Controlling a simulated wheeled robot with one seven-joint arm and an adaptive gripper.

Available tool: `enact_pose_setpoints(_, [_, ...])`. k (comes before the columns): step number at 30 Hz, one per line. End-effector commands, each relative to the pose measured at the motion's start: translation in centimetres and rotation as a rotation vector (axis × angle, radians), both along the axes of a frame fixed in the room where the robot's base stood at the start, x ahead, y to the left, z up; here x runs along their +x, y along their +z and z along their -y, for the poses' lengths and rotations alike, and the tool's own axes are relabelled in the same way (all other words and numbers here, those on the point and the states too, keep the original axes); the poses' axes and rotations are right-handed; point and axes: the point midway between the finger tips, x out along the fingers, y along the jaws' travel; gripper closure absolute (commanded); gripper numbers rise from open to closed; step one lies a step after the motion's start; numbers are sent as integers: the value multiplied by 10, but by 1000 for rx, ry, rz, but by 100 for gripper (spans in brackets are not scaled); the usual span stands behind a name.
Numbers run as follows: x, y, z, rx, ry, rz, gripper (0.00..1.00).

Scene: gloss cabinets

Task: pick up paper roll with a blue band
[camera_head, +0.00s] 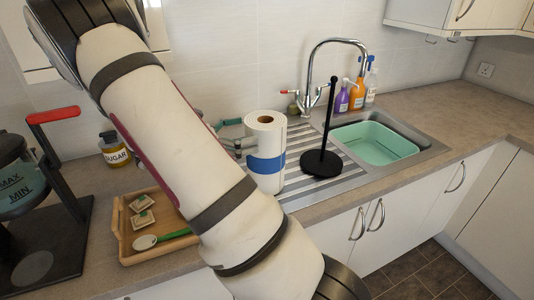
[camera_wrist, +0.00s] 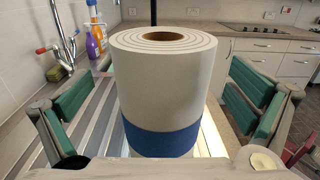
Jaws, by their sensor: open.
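The paper roll (camera_head: 265,150) is white with a blue band around its lower part. It stands upright on the left end of the ribbed metal drainer (camera_head: 300,190). In the wrist view the roll (camera_wrist: 162,85) fills the middle, between the green-padded fingers of my gripper (camera_wrist: 160,115). The fingers are open, one on each side, with a visible gap to the roll. In the head view my gripper (camera_head: 236,140) shows only in part, just left of the roll; my arm hides the rest.
A black upright holder (camera_head: 322,160) stands right of the roll, near the tap (camera_head: 312,85). The sink holds a green basin (camera_head: 375,143). Spray bottles (camera_head: 357,95) stand behind.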

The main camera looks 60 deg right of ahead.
Motion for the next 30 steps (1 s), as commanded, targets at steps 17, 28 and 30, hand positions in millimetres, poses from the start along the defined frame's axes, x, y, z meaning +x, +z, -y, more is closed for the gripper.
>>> enact_pose_setpoints(17, [-33,-2,44,1,0,0,0])
enact_pose_setpoints(28, [-33,-2,44,2,1,1,39])
enact_pose_setpoints(30, [-33,-2,44,1,1,1,54])
